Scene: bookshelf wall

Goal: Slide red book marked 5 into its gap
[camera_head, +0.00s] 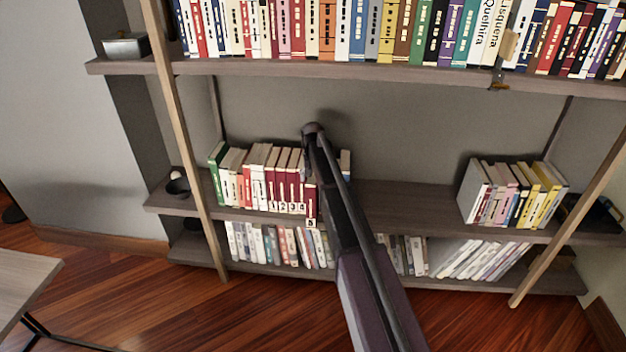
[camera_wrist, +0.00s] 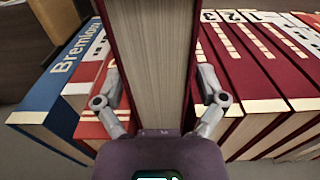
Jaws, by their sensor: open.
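The dark red book marked 5 (camera_head: 311,202) sticks out in front of the row on the middle shelf, its white label lower than its neighbours' labels. Dark red books marked 1 to 4 (camera_head: 285,185) stand just left of it. In the wrist view a dark red book (camera_wrist: 153,60) shows its cream page edges close up, between the two fingers of my gripper (camera_wrist: 160,88). My gripper is open, one finger beside each cover; I cannot tell whether they touch it.
A blue book (camera_wrist: 60,85) and a bright red book (camera_wrist: 93,122) stand on one side of the fingers, numbered dark red books (camera_wrist: 250,90) on the other. The upper shelf (camera_head: 300,68) overhangs, with a wooden post (camera_head: 180,130) at left.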

